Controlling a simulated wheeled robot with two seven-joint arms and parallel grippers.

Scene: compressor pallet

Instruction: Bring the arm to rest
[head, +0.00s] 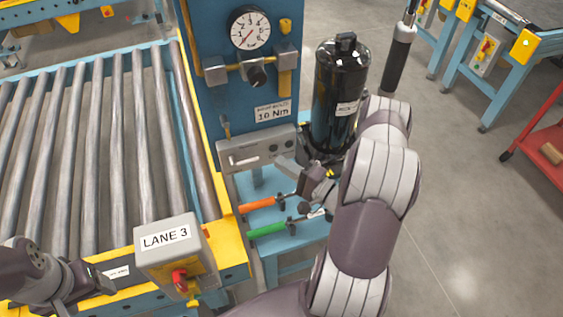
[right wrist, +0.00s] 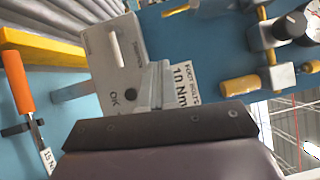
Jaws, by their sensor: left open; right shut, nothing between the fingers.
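My right arm rises from the bottom of the head view and bends back down at the blue station. My right gripper (head: 284,164) is shut and empty, in front of the grey control box (head: 256,150). In the right wrist view its closed fingers (right wrist: 155,84) overlap the box (right wrist: 115,55), which has a white bar and an OK mark; I cannot tell whether they touch it. My left gripper (head: 92,287) is open at the lower left, left of the LANE 3 box (head: 165,252).
A black cylinder (head: 338,100) stands right behind my right wrist. An orange-handled tool (head: 258,205) and a green-handled tool (head: 267,229) lie on the blue shelf below. A roller conveyor (head: 100,150) fills the left. A red cart (head: 545,150) stands far right; the floor between is clear.

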